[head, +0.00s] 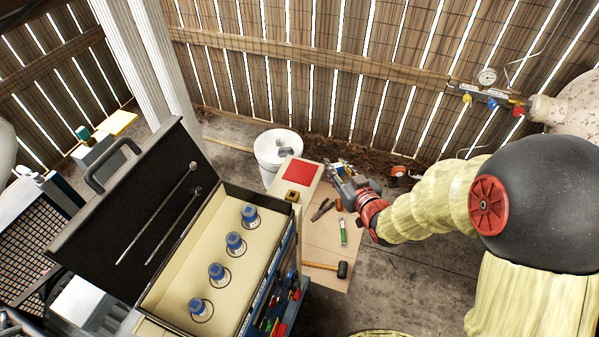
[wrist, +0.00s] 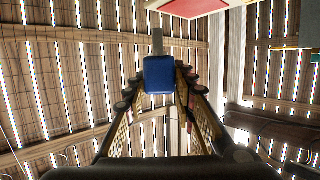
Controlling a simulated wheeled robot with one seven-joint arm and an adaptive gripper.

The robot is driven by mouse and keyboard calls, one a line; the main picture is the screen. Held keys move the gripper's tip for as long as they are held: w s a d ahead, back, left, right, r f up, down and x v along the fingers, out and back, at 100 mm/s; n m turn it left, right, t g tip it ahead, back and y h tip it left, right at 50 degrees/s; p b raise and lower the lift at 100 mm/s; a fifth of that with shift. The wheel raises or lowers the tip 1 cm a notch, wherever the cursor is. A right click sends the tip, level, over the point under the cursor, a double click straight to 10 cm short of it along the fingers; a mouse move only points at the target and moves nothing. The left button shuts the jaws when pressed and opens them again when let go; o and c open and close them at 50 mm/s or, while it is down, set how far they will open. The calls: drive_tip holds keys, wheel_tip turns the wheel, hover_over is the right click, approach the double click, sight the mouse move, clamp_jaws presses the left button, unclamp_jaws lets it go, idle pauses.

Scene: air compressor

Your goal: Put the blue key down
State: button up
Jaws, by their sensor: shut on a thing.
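The blue key (wrist: 158,76) shows in the wrist view as a blue block with a grey shaft beyond it. It sits between the two fingers of my gripper (wrist: 159,92), which is shut on it. In the head view my gripper (head: 345,184) is right of a beige box (head: 303,195) with a red square (head: 301,172) on top. The key cannot be made out clearly there. The red square's underside panel also shows at the top of the wrist view (wrist: 190,6).
An open tool chest (head: 180,262) holds several blue-topped pieces (head: 234,241). A white bucket (head: 277,148) stands behind the beige box. A board on the ground (head: 325,222) carries pliers (head: 322,209), a green tool (head: 343,232) and a hammer (head: 328,267). A slatted fence (head: 330,73) closes the back.

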drive_tip(key=shift+n+g+y, duration=0.3)
drive_tip(key=shift+n+y, duration=0.2)
drive_tip(key=shift+y, duration=0.1)
drive_tip(key=r, duration=0.4)
drive_tip(key=a+r, duration=0.1)
drive_tip(key=r, duration=0.1)
drive_tip(key=shift+s+a+r, duration=0.1)
drive_tip(key=shift+s+r, duration=0.1)
drive_tip(key=shift+s, duration=0.2)
drive_tip(key=w+a+f+b, duration=0.3)
drive_tip(key=w+a+f, duration=0.1)
drive_tip(key=w+a, duration=0.2)
drive_tip(key=b, duration=0.3)
hover_over(300, 172)
wheel_tip(300, 172, down, 6)
drive_tip(key=shift+d+r, duration=0.15)
drive_tip(key=shift+r, duration=0.05)
drive_tip(key=shift+w+f, duration=0.1)
drive_tip(key=shift+f, duration=1.5)
drive_tip(key=shift+b, duration=0.3)
drive_tip(key=shift+f, duration=0.1)
drive_tip(key=o, duration=1.1)
drive_tip(key=shift+o, duration=0.2)
